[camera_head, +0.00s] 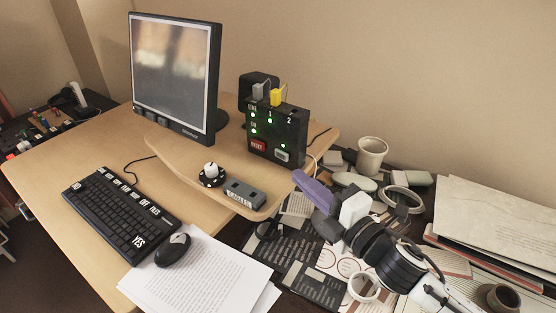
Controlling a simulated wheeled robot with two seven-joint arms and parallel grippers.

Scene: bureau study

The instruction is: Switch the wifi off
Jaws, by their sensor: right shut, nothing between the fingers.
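The wifi router (291,131) is a black box standing upright on the back right of the desk. Several green lights on its front are lit. A red button marked RESET (258,146) is at its lower left, and a pale grey switch (283,155) is at its lower right. A grey plug and a yellow plug (277,95) stand in its top. My right gripper (299,178), with purple fingers, is shut and empty, a little below and right of the grey switch, apart from the router. My left gripper is out of view.
A grey box (245,192) and a round black-and-white dial (211,174) sit on the raised shelf before the router. A monitor (175,75) stands left. A keyboard (121,211), mouse (173,249) and papers (200,275) lie in front. A mug (371,155) and clutter fill the right.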

